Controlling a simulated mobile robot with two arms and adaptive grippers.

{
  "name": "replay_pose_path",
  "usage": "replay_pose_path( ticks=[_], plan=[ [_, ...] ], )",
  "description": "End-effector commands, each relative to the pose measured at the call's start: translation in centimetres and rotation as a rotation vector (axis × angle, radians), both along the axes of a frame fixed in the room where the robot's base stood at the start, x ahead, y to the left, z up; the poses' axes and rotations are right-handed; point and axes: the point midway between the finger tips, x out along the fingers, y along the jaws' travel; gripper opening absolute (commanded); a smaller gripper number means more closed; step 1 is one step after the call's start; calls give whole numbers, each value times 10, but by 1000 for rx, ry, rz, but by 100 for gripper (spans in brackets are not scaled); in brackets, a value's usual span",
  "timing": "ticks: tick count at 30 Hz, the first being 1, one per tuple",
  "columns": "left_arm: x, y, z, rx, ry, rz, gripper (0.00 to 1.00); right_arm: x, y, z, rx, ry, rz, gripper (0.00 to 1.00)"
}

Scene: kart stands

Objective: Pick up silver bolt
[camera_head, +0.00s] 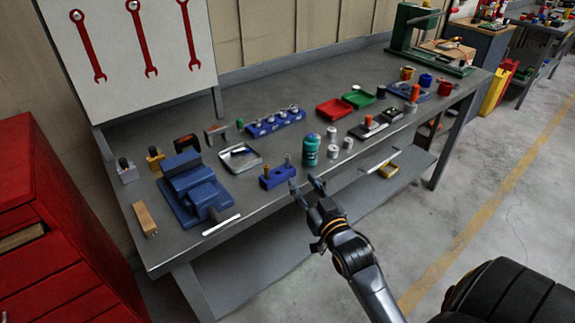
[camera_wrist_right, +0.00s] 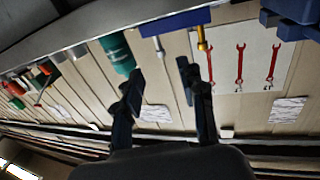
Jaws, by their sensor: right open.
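A silver bolt (camera_head: 288,159) stands upright in a small blue block (camera_head: 278,178) near the front edge of the grey workbench. A gold bolt (camera_head: 267,171) stands beside it in the same block. In the right wrist view the silver bolt (camera_wrist_right: 158,45) shows between the fingertips in the picture, with the gold bolt (camera_wrist_right: 201,38) to its right. My right gripper (camera_head: 304,184) is open and empty, just in front of the block at the bench edge. It also shows in the wrist view (camera_wrist_right: 160,70), fingers apart. My left gripper is not in view.
A green cylinder (camera_head: 311,151) stands close right of the block. A blue vise (camera_head: 190,188) and a metal tray (camera_head: 240,157) are to the left. A blue rack (camera_head: 275,122) is behind. White cylinders (camera_head: 334,152) stand farther right. The floor in front is clear.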

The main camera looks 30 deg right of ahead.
Motion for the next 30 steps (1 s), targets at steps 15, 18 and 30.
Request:
replay_pose_path(
  ticks=[15,18,30],
  plan=[
    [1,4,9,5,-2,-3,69,65,-12,-1,0,1,0,40],
    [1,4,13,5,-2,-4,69,80,-16,-2,0,0,1,40],
    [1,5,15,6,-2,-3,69,106,-21,-6,0,0,1,40]
  ],
)
